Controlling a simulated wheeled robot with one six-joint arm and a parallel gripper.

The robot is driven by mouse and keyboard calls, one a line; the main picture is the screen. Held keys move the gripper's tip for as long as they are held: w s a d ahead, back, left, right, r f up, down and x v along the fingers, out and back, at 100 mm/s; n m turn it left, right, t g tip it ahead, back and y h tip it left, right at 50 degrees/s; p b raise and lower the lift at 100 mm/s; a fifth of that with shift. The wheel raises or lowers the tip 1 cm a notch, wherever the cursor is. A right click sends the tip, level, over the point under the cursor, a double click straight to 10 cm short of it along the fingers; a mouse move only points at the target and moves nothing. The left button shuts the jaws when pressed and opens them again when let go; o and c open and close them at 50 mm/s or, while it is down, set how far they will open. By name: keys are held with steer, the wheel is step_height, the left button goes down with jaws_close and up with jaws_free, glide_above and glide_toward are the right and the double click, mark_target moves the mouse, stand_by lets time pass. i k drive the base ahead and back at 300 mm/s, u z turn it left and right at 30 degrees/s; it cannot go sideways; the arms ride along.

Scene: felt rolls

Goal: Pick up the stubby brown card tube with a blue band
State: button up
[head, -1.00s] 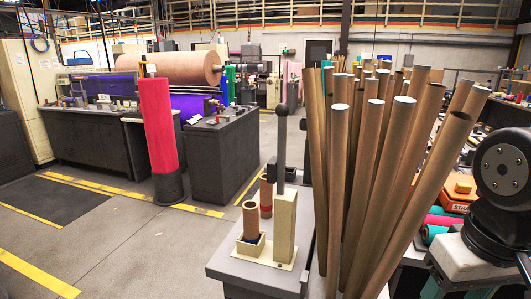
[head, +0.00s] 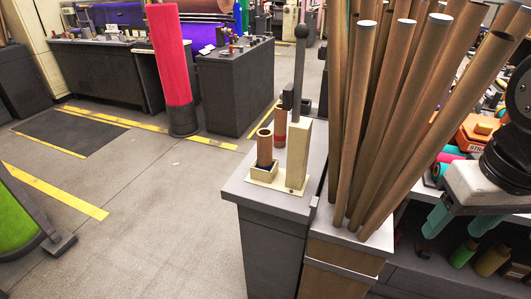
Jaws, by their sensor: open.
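A short brown card tube (head: 264,147) stands upright in a small cream square holder (head: 262,171) on the grey cabinet top. A dark bluish band shows low on it, partly hidden by the holder's rim. A second short brown tube (head: 280,116) with a red band stands just behind it to the right. My gripper (head: 449,240) is at the right edge, with teal fingers pointing down and spread apart. It is open and appears empty, well to the right of the short tubes, beyond the long tubes.
A cream post with a dark lever (head: 298,155) stands right beside the short tubes. Tall brown tubes (head: 395,110) lean between them and my arm. A shelf with coloured rolls (head: 463,252) is below my gripper. Open floor (head: 165,200) lies left of the cabinet (head: 275,250).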

mark_target(264, 135)
steer(key=u, duration=0.4)
steer(key=k, duration=0.45)
steer(key=u, duration=1.15)
steer(key=i, duration=1.4)
steer(key=z, duration=0.55)
